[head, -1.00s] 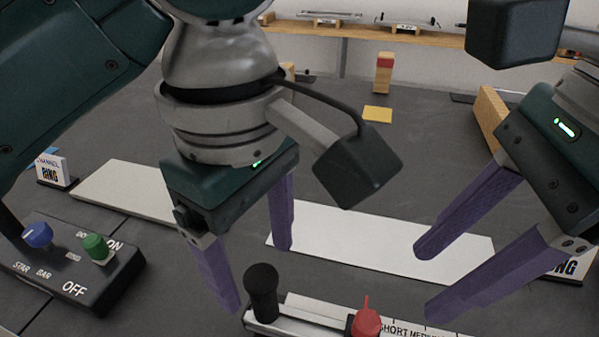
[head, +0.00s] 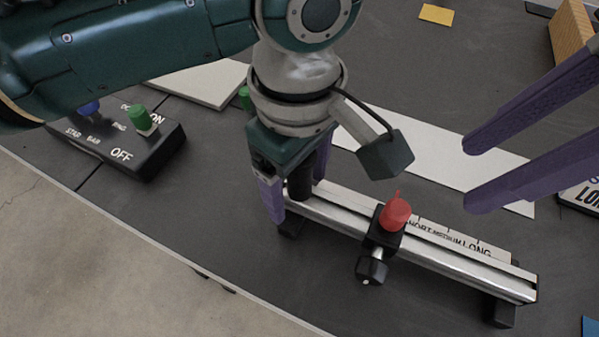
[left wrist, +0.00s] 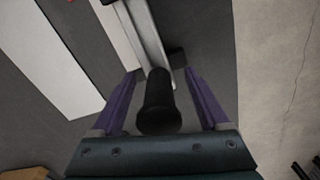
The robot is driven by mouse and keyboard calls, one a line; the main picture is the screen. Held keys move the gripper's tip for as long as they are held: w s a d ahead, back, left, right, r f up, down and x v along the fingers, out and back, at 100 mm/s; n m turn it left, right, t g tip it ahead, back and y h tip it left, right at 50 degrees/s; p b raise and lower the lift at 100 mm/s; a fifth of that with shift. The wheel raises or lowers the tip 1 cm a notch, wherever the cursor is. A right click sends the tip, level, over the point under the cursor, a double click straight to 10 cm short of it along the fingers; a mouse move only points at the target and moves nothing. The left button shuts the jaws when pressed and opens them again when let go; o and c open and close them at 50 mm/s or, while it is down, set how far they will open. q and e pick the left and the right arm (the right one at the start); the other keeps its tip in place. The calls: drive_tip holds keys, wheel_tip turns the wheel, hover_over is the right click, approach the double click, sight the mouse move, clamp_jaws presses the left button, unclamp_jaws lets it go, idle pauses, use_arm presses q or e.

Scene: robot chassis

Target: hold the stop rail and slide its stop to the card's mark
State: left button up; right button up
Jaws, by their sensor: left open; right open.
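The stop rail (head: 465,268) is a silver bar on dark feet, its scale reading SHORT, MEDIUM, LONG. Its stop (head: 384,232), a black slider with a red pointer and a front knob, sits at the SHORT end, partly covering that word. A black upright handle (head: 300,182) stands at the rail's left end. My left gripper (head: 299,192) is open, its purple fingers on either side of the handle; the left wrist view shows the handle (left wrist: 159,105) between them. My right gripper (head: 474,173) is open and empty above the rail's far side. A card (head: 582,197), partly cut off, begins with "LON".
A black switch box (head: 118,148) with a green and a blue knob is at left. White boards (head: 440,150) lie behind the rail. A yellow square (head: 436,14) and a wooden block (head: 574,40) are farther back. The table's front edge (head: 200,262) is near the rail.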

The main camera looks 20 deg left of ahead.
use_arm(q)
clamp_jaws()
idle(0.5)
idle(1.7)
